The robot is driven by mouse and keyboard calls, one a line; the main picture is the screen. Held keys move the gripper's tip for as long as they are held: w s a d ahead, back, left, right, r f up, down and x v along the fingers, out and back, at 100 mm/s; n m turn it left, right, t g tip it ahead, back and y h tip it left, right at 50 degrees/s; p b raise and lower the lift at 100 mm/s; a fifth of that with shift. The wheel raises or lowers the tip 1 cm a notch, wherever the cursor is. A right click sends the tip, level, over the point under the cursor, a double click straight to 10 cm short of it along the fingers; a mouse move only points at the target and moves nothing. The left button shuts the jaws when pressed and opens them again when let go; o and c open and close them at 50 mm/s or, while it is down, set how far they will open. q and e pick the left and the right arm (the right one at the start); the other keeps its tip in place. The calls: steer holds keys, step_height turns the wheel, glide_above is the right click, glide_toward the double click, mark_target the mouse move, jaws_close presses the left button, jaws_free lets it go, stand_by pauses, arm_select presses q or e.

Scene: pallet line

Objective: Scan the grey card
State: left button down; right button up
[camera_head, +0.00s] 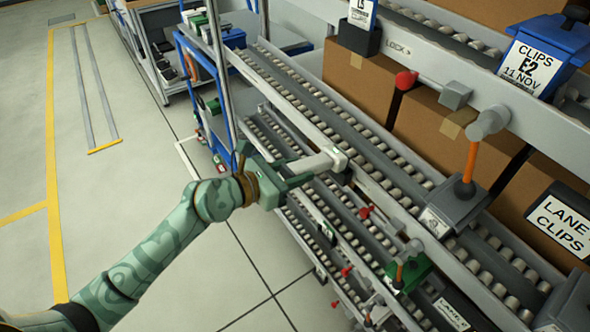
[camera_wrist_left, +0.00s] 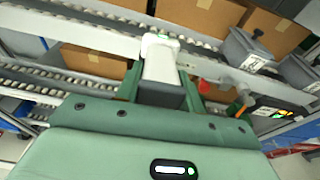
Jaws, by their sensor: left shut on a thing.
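My left gripper (camera_head: 290,178) reaches in from the left and is shut on a white handheld device, apparently a scanner (camera_head: 318,162). The scanner points away from the gripper, toward the roller rack, with its head close to a rack rail; I cannot tell whether they touch. In the left wrist view the scanner (camera_wrist_left: 160,65) sits between the green fingers, with a small green light at its head. A grey holder with an orange handle (camera_head: 465,200) bears a small pale card (camera_head: 436,222), right of the scanner and apart from it. Its print is too small to read. My right gripper is not in view.
The roller rack (camera_head: 330,110) fills the middle and right, with cardboard boxes (camera_head: 440,130) behind. A blue bin (camera_head: 550,45) labelled CLIPS E2, a black LANE CLIPS sign (camera_head: 562,222), a green holder (camera_head: 408,272) and red knobs are along it. The floor (camera_head: 120,190) at left is clear.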

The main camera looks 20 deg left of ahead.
arm_select(q)
steer(key=shift+a+r, duration=0.1)
steer(key=shift+s+a+r, duration=0.1)
steer(key=shift+s+a, duration=0.1)
steer(key=shift+s, duration=0.1)
steer(key=shift+p+v, duration=1.05)
steer(key=shift+v, duration=2.5)
